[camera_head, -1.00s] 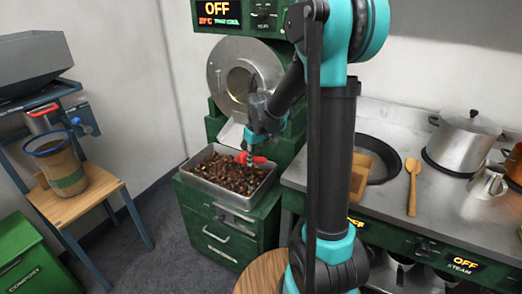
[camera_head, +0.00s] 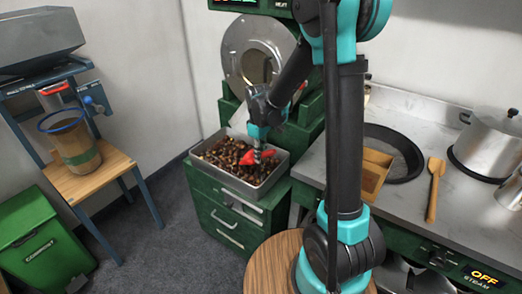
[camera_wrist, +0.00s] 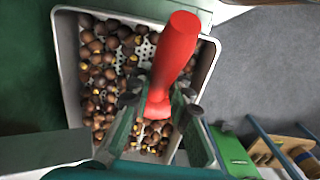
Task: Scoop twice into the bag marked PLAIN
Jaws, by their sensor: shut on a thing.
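My gripper (camera_head: 260,148) is shut on a red handle (camera_wrist: 176,50) above the right part of a metal tray (camera_head: 222,180). The tool's working end is hidden below the fingers. The tray, also in the wrist view (camera_wrist: 68,70), holds brown chestnuts (camera_wrist: 100,75), some showing yellow cuts, over a perforated bottom. A brown bag (camera_head: 80,152) with a blue rim and a green band stands open on a wooden seat at the left. I cannot read any PLAIN mark on it.
The bag's stand (camera_head: 105,175) has blue legs and a grey hopper (camera_head: 40,45) above. A green compost bin (camera_head: 40,245) stands in front. A round drum (camera_head: 255,55) is behind the tray. A counter with a wooden spoon (camera_head: 433,190) and pot (camera_head: 490,140) lies right.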

